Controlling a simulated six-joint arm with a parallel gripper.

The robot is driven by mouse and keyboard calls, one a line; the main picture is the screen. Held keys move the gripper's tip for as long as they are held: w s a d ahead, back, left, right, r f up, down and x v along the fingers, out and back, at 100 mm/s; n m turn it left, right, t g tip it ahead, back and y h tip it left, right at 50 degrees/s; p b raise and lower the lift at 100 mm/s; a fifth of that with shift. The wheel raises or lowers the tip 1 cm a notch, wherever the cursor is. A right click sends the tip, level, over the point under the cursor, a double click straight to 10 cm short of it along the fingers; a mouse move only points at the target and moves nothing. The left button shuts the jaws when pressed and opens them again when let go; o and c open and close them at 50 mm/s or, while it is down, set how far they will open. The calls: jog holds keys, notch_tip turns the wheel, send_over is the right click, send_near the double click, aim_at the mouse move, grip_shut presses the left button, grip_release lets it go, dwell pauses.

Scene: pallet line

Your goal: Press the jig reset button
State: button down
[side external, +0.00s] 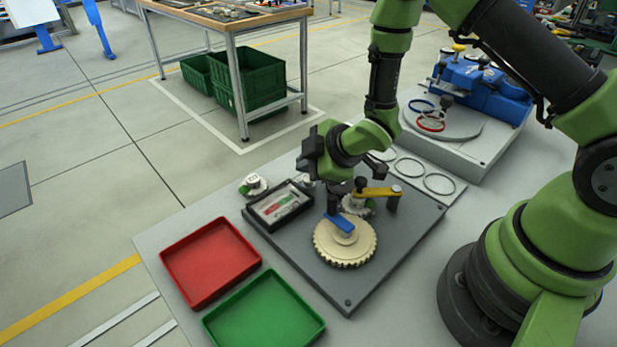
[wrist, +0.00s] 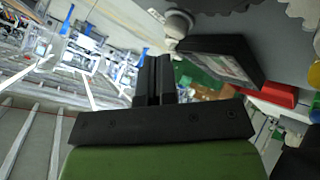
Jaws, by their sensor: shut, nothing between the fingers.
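My gripper (side external: 303,166) is a black block at the end of the green wrist, low over the back of the dark jig plate (side external: 385,245). Its two black fingers (wrist: 155,62) are together in the wrist view, with nothing between them. A small white round piece with a green part (side external: 253,185) sits at the left corner of the black-framed display (side external: 280,206); it may be the reset button, but no label is readable. Another white piece (side external: 308,181) is partly hidden under my gripper. The wrist view shows a white knob (wrist: 180,22) beyond the fingertips, beside the display (wrist: 222,60).
A cream gear (side external: 346,248) with a blue piece (side external: 340,222) and a yellow clamp arm (side external: 378,192) stand right of the display. A red tray (side external: 210,262) and a green tray (side external: 265,315) lie in front. A blue fixture (side external: 482,88) stands at back right.

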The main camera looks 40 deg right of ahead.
jog(key=shift+r, duration=2.5)
jog(key=shift+r, duration=0.1)
